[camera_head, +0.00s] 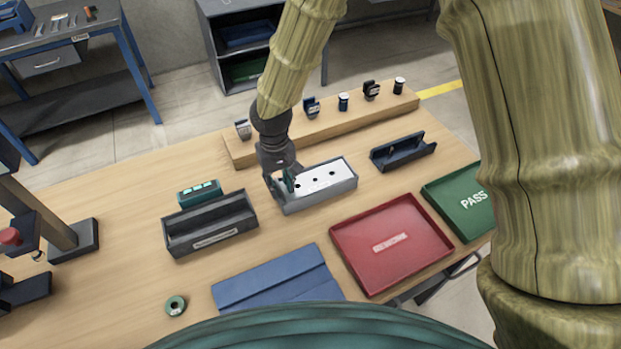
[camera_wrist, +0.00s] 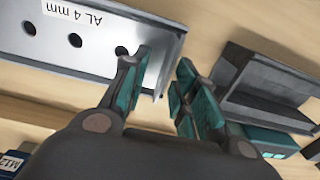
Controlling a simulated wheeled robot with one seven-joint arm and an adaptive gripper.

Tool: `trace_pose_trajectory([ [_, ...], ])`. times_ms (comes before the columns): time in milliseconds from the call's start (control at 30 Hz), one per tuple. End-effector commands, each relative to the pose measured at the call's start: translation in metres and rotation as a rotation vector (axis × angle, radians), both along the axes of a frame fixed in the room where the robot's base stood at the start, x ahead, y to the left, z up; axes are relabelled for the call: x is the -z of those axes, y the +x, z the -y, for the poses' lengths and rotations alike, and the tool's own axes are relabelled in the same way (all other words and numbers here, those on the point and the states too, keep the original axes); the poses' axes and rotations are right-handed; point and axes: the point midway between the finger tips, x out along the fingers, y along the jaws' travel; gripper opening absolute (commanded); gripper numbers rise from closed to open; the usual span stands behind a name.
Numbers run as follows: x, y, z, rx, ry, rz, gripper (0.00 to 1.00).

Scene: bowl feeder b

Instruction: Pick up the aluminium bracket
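The aluminium bracket (camera_head: 326,178) is a pale plate with dark round holes and a grey side wall, lying on the wooden table. In the wrist view the bracket (camera_wrist: 95,30) carries an "AL 4 mm" label at upper left. My gripper (camera_head: 282,187) points down at the bracket's left end. In the wrist view its teal-padded fingers (camera_wrist: 163,72) stand apart. One finger overlaps the plate near a hole, and the other is beyond the bracket's edge. I cannot tell their height or whether they touch the bracket.
A dark grey open holder (camera_head: 208,230) and a teal box (camera_head: 199,193) stand left of the bracket. A wooden rail (camera_head: 325,128) with several small items runs behind it. A dark blue channel (camera_head: 404,151), red tray (camera_head: 392,244) and green PASS tray (camera_head: 462,200) lie to the right.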

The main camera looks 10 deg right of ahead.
Motion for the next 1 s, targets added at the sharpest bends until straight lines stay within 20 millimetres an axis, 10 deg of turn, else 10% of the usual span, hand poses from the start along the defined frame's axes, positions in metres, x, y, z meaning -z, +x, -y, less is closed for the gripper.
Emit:
trace_pose_trajectory([
  [200,-0.001,0.0,0.0,0.0,-0.001,0.001,0.27],
  [367,-0.001,0.0,0.0,0.0,-0.001,0.001,0.0],
  [1000,-0.013,0.001,0.0,0.002,0.0,0.003,0.0],
])
